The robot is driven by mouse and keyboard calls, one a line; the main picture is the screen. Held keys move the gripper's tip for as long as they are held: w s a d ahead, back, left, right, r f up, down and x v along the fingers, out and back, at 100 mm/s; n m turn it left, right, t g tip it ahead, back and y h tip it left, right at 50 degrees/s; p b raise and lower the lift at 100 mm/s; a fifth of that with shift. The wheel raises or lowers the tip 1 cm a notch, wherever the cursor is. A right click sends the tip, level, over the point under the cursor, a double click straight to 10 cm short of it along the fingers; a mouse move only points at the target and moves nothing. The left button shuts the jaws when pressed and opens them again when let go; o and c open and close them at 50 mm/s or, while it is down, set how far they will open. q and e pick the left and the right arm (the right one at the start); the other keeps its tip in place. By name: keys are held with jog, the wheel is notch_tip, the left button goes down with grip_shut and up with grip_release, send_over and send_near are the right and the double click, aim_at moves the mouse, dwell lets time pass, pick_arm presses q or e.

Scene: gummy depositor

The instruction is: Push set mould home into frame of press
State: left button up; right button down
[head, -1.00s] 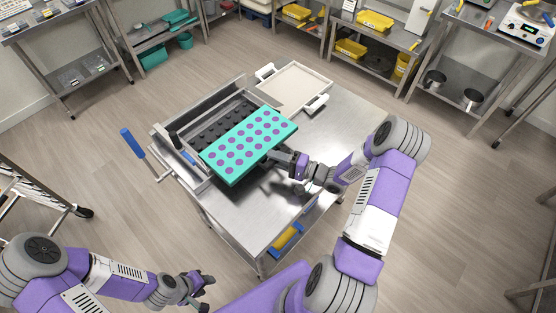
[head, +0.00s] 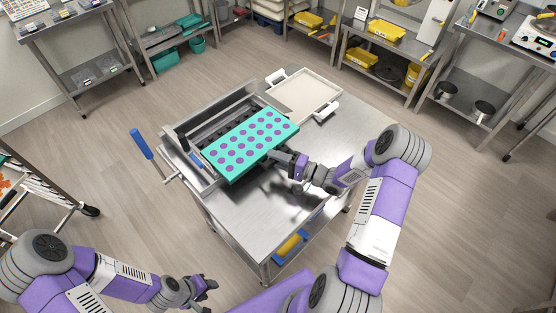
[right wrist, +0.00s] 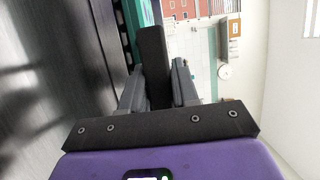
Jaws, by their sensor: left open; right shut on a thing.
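The set mould (head: 250,140) is a flat teal slab with rows of purple round gummies. In the head view it lies over the front part of the press (head: 196,172), a metal frame with dark plungers (head: 212,128) showing behind the mould. The mould's near right edge still sticks out past the frame. My right gripper (head: 275,156) is shut on that edge. In the right wrist view, a teal strip of the mould (right wrist: 142,18) shows beside the fingers; the grip itself is partly hidden. My left gripper (head: 208,288) is open and empty, low, away from the cart.
The press stands on a steel cart (head: 245,215) with a blue-handled lever (head: 141,143) at its left. A pale tray (head: 305,95) with white handles lies behind right. The cart top's front right is clear. Shelves line the back.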

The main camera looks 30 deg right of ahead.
aim_at(260, 146)
jog(key=shift+w+a+b, duration=0.45)
jog(key=shift+w, duration=1)
jog(key=shift+w+a+b, duration=0.4)
jog(key=shift+w, duration=1.1)
jog(key=shift+w+a+b, duration=0.45)
jog(key=shift+w, duration=1)
jog(key=shift+r, duration=0.1)
jog(key=c, duration=0.8)
grip_release()
jog(key=shift+o, duration=0.2)
jog(key=shift+s+d, duration=0.15)
jog(key=shift+s+d, duration=0.2)
jog(key=shift+s, duration=0.05)
jog(key=v, duration=0.6)
jog(key=shift+s+d, duration=0.2)
jog(key=shift+s, duration=0.1)
